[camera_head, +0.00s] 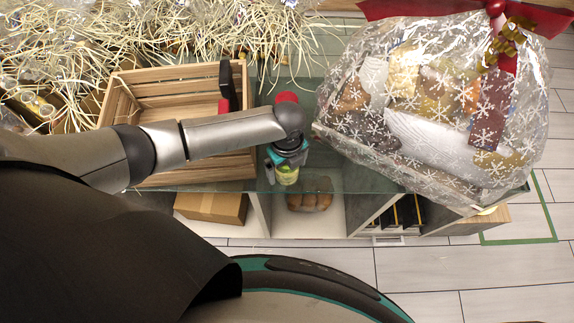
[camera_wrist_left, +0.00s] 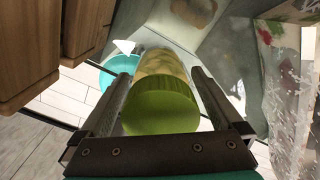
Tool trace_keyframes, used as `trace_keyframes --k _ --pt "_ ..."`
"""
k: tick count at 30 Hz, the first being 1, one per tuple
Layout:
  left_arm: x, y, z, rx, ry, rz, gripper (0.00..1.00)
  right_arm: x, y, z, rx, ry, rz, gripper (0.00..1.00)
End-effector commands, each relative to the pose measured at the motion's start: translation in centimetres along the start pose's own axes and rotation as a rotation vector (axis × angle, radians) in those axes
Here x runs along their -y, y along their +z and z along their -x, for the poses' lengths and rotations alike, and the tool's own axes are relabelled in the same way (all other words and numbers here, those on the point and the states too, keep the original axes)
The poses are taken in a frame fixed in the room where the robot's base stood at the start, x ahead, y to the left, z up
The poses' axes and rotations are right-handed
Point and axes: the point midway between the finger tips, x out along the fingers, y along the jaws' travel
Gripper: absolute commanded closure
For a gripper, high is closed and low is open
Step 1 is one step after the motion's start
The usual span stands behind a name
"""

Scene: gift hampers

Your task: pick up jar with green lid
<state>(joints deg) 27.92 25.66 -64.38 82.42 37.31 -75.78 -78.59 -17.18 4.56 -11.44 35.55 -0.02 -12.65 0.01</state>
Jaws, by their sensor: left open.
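The jar with the green lid shows in the left wrist view, with its round green lid (camera_wrist_left: 160,112) nearest the camera and its pale yellowish body (camera_wrist_left: 160,65) beyond it. My left gripper (camera_wrist_left: 163,78) is open, with one finger on each side of the jar; I cannot tell whether they touch it. In the head view my left gripper (camera_head: 288,156) points down over the glass counter, and a small yellow-green part of the jar (camera_head: 287,176) shows below it. The rest of the jar is hidden there. My right gripper is not in view.
A wooden crate (camera_head: 205,170) stands left of the jar, partly behind my left arm. A wrapped hamper with a red bow (camera_head: 425,110) stands close on the right. A red object (camera_head: 287,97) is behind my wrist. A bread loaf (camera_head: 310,194) and a cardboard box (camera_head: 211,208) sit below the glass.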

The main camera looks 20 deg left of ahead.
Motion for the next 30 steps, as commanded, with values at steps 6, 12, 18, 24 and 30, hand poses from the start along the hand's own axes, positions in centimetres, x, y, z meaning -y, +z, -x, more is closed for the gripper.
trace_keyframes --k 6,12,18,24,30 --pt "0.01 -0.02 0.01 0.0 0.0 -0.001 0.02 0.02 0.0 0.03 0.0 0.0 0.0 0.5" --pt "0.01 -0.01 0.03 0.0 0.0 0.0 0.25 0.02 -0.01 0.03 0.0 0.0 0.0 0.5" --pt "0.01 0.01 0.03 0.0 0.0 0.0 0.47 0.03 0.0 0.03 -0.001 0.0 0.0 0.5" --pt "0.01 0.02 0.04 0.0 0.0 0.0 0.7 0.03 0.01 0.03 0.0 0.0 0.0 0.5" --pt "0.01 0.03 0.05 0.0 0.0 0.0 0.92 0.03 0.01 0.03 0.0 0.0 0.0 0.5"
